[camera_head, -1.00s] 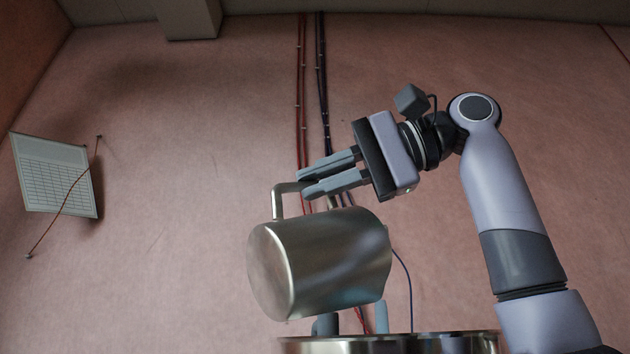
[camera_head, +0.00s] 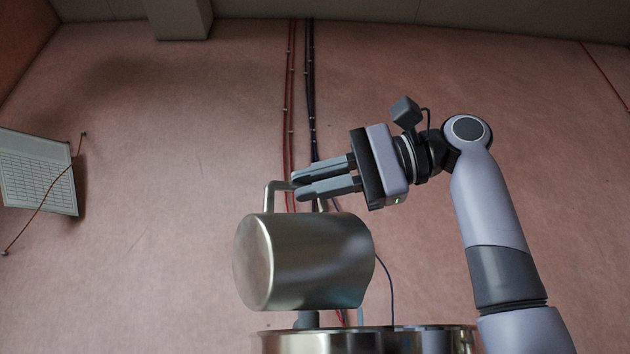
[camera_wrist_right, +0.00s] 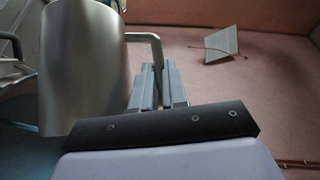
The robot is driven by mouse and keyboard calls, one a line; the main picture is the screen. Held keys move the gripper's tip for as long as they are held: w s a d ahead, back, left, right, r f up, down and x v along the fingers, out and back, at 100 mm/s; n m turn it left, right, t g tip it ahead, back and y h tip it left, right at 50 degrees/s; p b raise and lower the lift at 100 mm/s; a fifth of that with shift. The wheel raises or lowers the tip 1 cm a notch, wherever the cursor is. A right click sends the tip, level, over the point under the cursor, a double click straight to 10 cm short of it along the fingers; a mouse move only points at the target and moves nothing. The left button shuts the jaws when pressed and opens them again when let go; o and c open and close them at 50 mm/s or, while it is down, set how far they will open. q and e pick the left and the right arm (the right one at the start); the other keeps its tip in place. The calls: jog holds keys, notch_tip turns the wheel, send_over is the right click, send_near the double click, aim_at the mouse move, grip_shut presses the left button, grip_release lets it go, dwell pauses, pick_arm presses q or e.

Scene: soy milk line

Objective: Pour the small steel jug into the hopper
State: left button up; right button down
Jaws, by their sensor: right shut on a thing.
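The small steel jug (camera_head: 305,262) is held up in the head view, tipped on its side with its base to the left and its mouth end to the right. My right gripper (camera_head: 298,184) is shut on the jug's handle (camera_head: 268,198) at the top. In the right wrist view the jug (camera_wrist_right: 85,65) fills the upper left, with the handle running to the fingers (camera_wrist_right: 158,85). The steel rim of the hopper (camera_head: 365,338) shows at the bottom edge, below the jug. The jug's mouth and the hopper's inside are hidden. My left gripper is out of view.
A pink wall stands behind, with red and dark cables (camera_head: 309,100) running down it. A paper sheet (camera_head: 38,172) hangs at the left. The air around the jug is clear, apart from the hopper below.

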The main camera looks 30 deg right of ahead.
jog(key=shift+d+f+m+t+y+b, duration=0.25)
jog(key=shift+d+m+b, duration=0.1)
jog(key=shift+d+b, duration=0.3)
jog(key=shift+d+f+m+t+y+b, duration=0.15)
jog(key=shift+d+m+y+b, duration=0.15)
jog(key=shift+d+b, duration=0.35)
jog(key=shift+d+f+m+t+y+b, duration=0.15)
jog(key=shift+d+m+t+y+b, duration=0.2)
jog(key=shift+d, duration=0.75)
jog(key=shift+d+r+m+t+y+b, duration=0.1)
jog(key=shift+d+m+t+y+b, duration=0.2)
jog(key=shift+d+m+b, duration=0.4)
jog(key=shift+d+r+m+t+y+b, duration=0.1)
jog(key=shift+d+m+t+y+b, duration=0.2)
jog(key=shift+d, duration=0.65)
